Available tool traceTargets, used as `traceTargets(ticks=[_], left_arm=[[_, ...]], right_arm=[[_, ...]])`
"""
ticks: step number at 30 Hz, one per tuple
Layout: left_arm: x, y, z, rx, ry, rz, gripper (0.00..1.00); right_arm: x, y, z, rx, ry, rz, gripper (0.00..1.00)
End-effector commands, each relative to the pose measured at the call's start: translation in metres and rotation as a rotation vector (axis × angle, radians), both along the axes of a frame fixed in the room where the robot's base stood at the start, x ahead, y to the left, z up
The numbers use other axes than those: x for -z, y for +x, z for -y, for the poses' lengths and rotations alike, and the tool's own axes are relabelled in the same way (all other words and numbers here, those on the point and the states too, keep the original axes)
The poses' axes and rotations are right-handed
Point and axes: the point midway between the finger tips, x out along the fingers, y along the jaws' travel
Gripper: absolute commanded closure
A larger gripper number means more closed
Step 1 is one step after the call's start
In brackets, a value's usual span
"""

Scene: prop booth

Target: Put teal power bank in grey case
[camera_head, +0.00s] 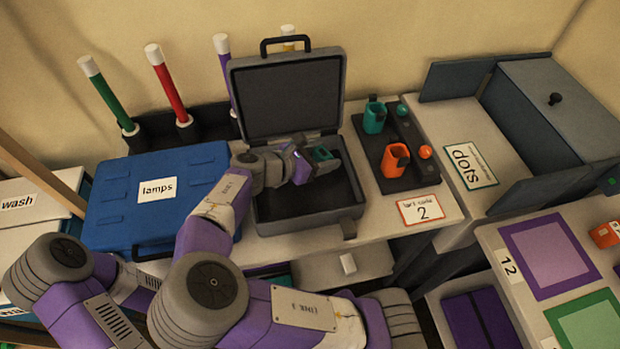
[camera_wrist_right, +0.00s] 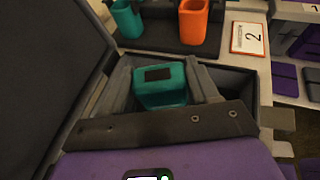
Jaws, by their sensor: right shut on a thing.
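The grey case (camera_head: 287,95) stands open on the table, lid raised at the back. My right gripper (camera_head: 312,163) is inside the open case, over its base toward the back right. It is shut on the teal power bank (camera_head: 322,153), which is partly hidden by the fingers. In the right wrist view the teal power bank (camera_wrist_right: 160,85) sits between the two grey fingers, with a dark patch on its near face. I cannot tell whether it touches the case floor. My left gripper is not in view.
A blue "lamps" case (camera_head: 150,215) lies left of the grey case. To the right, a dark rack (camera_head: 408,178) holds teal and orange cups. Coloured tubes stand behind.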

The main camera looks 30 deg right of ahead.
Motion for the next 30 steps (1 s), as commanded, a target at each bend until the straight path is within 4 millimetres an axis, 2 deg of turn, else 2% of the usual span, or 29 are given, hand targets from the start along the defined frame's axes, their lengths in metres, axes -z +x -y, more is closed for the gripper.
traceTargets(ticks=[1, 3, 11, 17, 28, 29, 30], left_arm=[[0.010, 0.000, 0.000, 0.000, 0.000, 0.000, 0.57], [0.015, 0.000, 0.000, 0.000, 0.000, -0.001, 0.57], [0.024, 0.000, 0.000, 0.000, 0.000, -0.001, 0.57], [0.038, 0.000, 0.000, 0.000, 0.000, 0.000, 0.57], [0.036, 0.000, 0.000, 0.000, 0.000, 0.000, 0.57], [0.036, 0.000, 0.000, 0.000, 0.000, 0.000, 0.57], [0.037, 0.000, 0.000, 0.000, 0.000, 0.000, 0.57]], right_arm=[[0.015, 0.000, 0.001, 0.001, -0.004, -0.003, 0.76], [0.028, 0.000, 0.001, 0.002, -0.004, -0.003, 0.76], [0.050, 0.000, 0.001, -0.001, -0.002, -0.002, 0.76], [0.079, 0.000, 0.001, 0.000, -0.002, -0.002, 0.76], [0.082, 0.000, 0.001, -0.002, -0.001, -0.001, 0.76], [0.082, 0.000, 0.001, -0.002, 0.000, -0.001, 0.39], [0.082, 0.000, 0.001, -0.002, 0.000, -0.001, 0.33]])
